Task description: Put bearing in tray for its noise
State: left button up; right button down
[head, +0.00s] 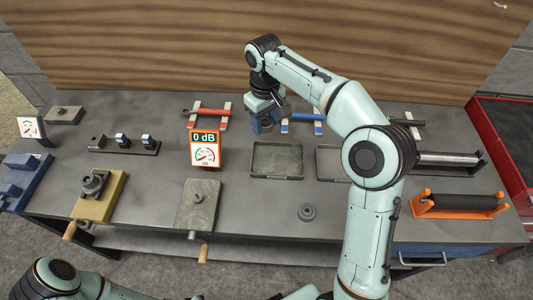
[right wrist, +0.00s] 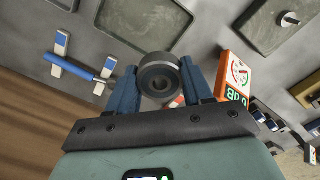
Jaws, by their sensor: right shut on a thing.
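My right gripper (head: 263,126) is above the back middle of the bench. In the right wrist view its two blue fingers (right wrist: 159,84) are shut on a dark ring-shaped bearing (right wrist: 160,66), with its bore facing the camera. A shallow dark tray (head: 252,174) with an unreadable label on its front edge stands in front of the gripper, with nothing visible in it. A second tray (head: 328,152) is partly hidden by my right arm. An orange-framed meter (head: 205,148) reads 0 dB. My left gripper is not in view.
Another dark ring (head: 307,211) lies at the front. A plate with a small spindle (head: 198,202) stands in front of the meter. Red and blue handled tools (head: 209,118) lie on rests at the back. An orange roller stand (head: 459,211) is at right.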

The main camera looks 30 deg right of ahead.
jog(key=b, duration=0.1)
send_over(265, 161)
notch_tip(265, 161, down, 8)
jog(key=f, duration=0.1)
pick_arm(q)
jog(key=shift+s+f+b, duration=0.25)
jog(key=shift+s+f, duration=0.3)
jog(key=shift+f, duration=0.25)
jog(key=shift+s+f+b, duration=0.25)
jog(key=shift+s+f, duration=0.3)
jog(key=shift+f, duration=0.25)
pick_arm(e)
jog(key=shift+d+f, duration=0.1)
jog(key=shift+f, duration=2.95)
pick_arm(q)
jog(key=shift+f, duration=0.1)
pick_arm(e)
jog(key=shift+f, duration=0.1)
jog(key=shift+f, duration=0.5)
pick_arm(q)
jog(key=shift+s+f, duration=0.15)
pick_arm(e)
jog(key=c, duration=0.7)
grip_release()
jog(key=shift+c, duration=0.2)
jog(key=shift+r, duration=0.1)
